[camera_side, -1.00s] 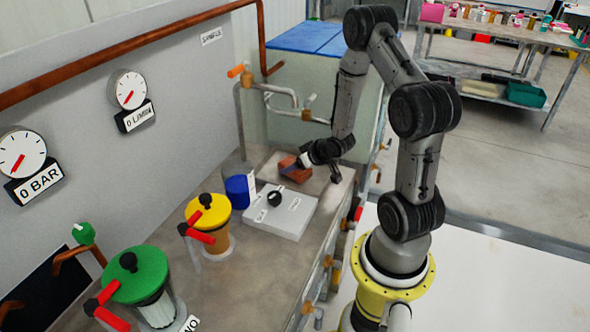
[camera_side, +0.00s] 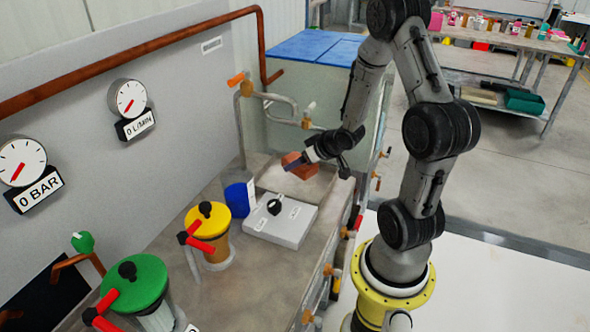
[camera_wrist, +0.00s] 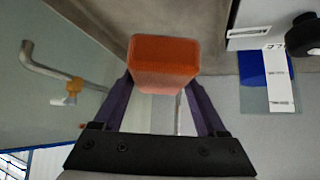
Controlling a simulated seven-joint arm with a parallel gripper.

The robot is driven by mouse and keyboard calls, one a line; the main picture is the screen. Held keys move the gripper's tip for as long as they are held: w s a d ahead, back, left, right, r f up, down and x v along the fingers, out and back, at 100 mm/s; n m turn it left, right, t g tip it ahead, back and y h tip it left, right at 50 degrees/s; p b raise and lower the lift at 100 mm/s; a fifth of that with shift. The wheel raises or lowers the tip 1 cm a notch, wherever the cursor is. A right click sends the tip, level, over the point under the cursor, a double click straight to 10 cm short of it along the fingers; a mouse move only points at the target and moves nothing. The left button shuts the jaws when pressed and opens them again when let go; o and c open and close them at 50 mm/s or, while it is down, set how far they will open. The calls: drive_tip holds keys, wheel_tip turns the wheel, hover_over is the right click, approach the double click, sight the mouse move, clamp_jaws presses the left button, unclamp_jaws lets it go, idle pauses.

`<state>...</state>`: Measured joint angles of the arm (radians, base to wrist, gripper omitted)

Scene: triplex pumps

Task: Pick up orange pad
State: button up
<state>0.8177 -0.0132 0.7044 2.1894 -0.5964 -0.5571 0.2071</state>
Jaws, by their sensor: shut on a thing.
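The orange pad (camera_wrist: 164,62) is a small orange block between the purple fingertips of my gripper (camera_wrist: 163,82) in the wrist view. The gripper is shut on it. In the side view the orange pad (camera_side: 293,160) shows at the tip of my gripper (camera_side: 297,163), partly hidden by the fingers. It appears to be held above the back end of the bench, near a shallow light tray; the exact gap beneath it is hard to tell.
A grey box with a black knob (camera_side: 280,222) stands in front of the pad, with a blue container (camera_side: 239,196) on its left. A yellow-lidded pump (camera_side: 208,218) and a green-lidded pump (camera_side: 135,283) stand nearer. Pipes and a valve (camera_side: 307,116) rise behind. A pressure gauge (camera_side: 22,161) hangs on the panel.

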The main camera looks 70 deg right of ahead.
drive_tip(key=s+a+r, duration=0.6)
drive_tip(key=s+a, duration=0.1)
drive_tip(key=s, duration=0.1)
drive_tip(key=shift+s+r, duration=0.4)
drive_tip(key=a+f+n+g+y, duration=0.1)
drive_tip(key=a+f+n+y, duration=0.2)
drive_tip(key=a+n+y, duration=0.55)
drive_tip(key=a+f+n+g+y, duration=0.1)
drive_tip(key=a+f+n, duration=0.3)
drive_tip(key=a, duration=0.9)
drive_tip(key=shift+n, duration=0.45)
drive_tip(key=shift+w+d+f, duration=0.1)
drive_tip(key=shift+w+f, duration=0.1)
drive_tip(key=shift+f, duration=1.4)
drive_tip(key=shift+w+d+f, duration=0.1)
drive_tip(key=shift+w+f, duration=0.05)
drive_tip(key=shift+f, duration=1.4)
drive_tip(key=shift+f, duration=0.1)
